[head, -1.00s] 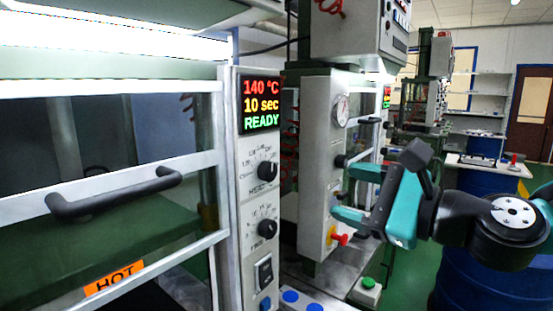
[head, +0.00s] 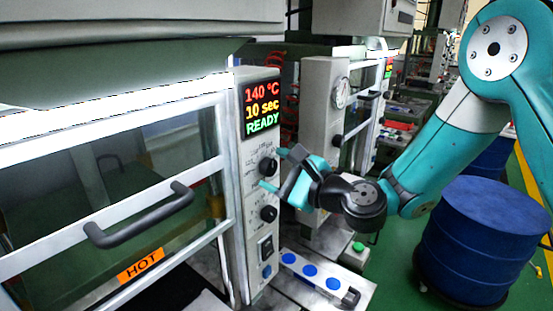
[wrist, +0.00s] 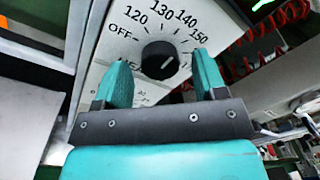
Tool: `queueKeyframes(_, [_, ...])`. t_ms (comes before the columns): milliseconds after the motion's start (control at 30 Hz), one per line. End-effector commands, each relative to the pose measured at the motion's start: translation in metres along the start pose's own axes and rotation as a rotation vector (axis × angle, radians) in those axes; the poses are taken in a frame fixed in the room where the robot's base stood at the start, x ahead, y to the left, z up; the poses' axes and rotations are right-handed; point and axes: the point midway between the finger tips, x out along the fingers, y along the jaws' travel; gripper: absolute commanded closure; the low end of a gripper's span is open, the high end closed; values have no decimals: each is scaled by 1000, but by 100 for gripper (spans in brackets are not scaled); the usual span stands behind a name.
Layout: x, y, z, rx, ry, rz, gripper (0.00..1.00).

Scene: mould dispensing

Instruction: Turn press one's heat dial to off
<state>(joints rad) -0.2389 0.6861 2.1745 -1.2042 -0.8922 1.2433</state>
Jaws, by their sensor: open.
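Press one's heat dial (head: 267,167) is the upper black knob on the light panel, below a display (head: 262,107) reading 140 °C, 10 sec, READY. In the wrist view the heat dial (wrist: 160,60) has OFF at its upper left and 120 to 150 running rightward. Its pale mark slants to the upper right, roughly toward 140 to 150. My gripper (head: 273,169) is open in front of the panel at dial height. In the wrist view its teal fingers (wrist: 161,72) stand left and right of the dial, with gaps visible. I cannot tell the remaining depth.
A second knob (head: 268,213) and a rocker switch (head: 265,247) sit below. The press door has a black handle (head: 140,218) and a HOT label (head: 141,266). A plate with blue discs (head: 310,270) lies below my gripper. A blue drum (head: 475,240) stands right.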

Motion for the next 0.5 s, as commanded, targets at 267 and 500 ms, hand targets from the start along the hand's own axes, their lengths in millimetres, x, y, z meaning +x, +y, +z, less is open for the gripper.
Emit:
queueKeyframes(267, [3,0,0,1,0,0,35])
queueKeyframes(500, [3,0,0,1,0,0,79])
